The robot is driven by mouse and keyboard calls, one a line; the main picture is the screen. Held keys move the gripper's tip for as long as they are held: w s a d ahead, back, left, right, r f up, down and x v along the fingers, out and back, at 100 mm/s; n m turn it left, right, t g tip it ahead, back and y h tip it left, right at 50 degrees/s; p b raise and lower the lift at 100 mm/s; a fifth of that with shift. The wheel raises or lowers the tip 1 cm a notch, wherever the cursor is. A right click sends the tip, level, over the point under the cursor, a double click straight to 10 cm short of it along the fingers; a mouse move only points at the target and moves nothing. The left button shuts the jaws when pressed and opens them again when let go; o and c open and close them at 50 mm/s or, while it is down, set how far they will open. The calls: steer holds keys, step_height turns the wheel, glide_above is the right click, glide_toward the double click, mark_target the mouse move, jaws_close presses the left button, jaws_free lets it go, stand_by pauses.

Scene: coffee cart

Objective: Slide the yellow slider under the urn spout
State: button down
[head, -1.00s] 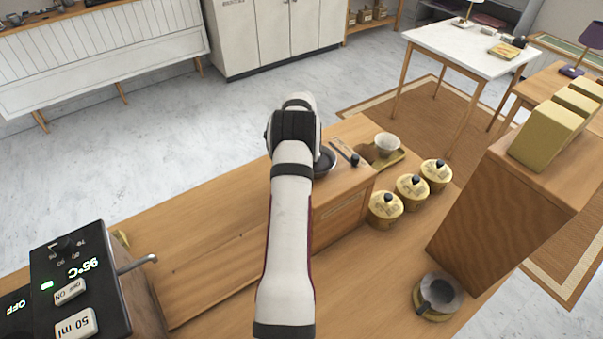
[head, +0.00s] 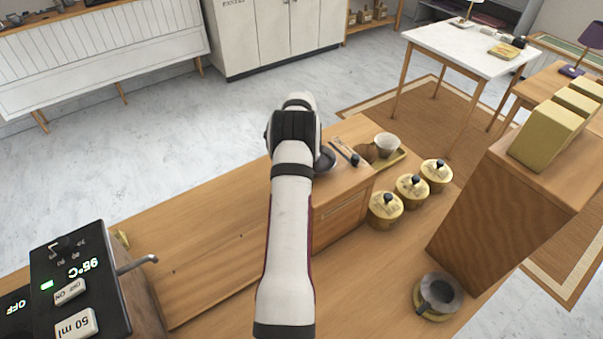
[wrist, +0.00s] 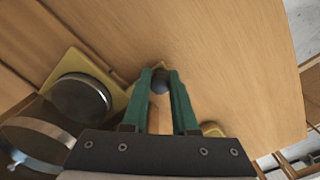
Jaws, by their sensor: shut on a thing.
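In the wrist view my gripper (wrist: 160,85) has its green fingers closed around a dark round knob (wrist: 160,82). Small yellow parts (wrist: 212,130) show beside and behind the fingers; whether they belong to the yellow slider under the knob I cannot tell.
The wooden counter (head: 190,235) is bare between the urn and my arm. Several yellow canisters (head: 386,212) stand right of the arm, with a white cup (head: 386,143) behind them. A grey cup (head: 440,290) and a tall wooden block (head: 500,215) stand at the right.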

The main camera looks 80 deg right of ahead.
steer(key=w+a, duration=2.5)
steer(key=a, duration=0.1)
steer(key=shift+w, duration=0.4)
steer(key=c, duration=0.7)
jaws_free()
steer(key=shift+d, duration=0.1)
steer(key=shift+r, duration=0.1)
step_height(320, 180, up, 16)
steer(key=shift+f, duration=0.2)
